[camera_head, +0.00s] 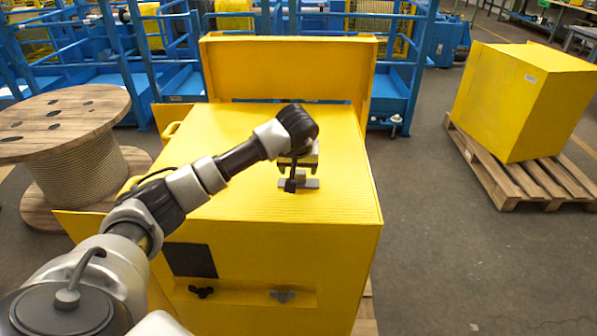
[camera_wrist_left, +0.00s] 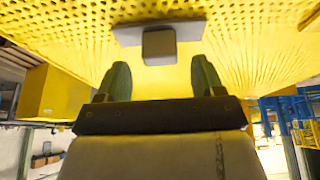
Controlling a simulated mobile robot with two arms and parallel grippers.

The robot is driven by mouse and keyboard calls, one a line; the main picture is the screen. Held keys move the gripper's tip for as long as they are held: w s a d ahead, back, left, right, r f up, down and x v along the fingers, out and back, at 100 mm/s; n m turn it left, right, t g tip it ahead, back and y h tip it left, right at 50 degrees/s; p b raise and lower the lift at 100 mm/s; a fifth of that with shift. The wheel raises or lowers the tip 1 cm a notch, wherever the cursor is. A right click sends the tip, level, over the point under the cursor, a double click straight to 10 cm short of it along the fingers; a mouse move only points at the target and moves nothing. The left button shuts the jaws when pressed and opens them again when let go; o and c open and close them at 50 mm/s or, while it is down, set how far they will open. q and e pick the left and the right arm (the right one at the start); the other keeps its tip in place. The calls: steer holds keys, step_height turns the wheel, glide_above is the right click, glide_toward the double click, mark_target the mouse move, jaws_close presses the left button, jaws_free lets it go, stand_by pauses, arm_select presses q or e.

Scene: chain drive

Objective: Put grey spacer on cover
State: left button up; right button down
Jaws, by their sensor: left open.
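The grey spacer (camera_head: 312,183) rests on the ribbed yellow top of the large yellow cover (camera_head: 230,215), right of its middle. In the left wrist view, the grey spacer (camera_wrist_left: 160,44) shows as a small block with a wider flat plate behind it, against the perforated yellow surface (camera_wrist_left: 65,35). My left gripper (camera_head: 296,182) is at the spacer and partly hides it in the head view. In the left wrist view, its two fingers (camera_wrist_left: 162,78) are spread apart, with the block ahead of the gap between them. Contact is not visible there. My right gripper is not in view.
An upright yellow panel (camera_head: 287,70) stands at the cover's back edge. A wooden cable reel (camera_head: 75,165) stands to the left. A yellow box (camera_head: 525,95) sits on a pallet (camera_head: 500,185) at the right. Blue railings (camera_head: 130,55) run behind. Floor is clear at front right.

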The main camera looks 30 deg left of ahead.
arm_select(q)
steer(key=v, duration=0.9)
steer(key=shift+b, duration=0.3)
steer(key=shift+d, duration=0.1)
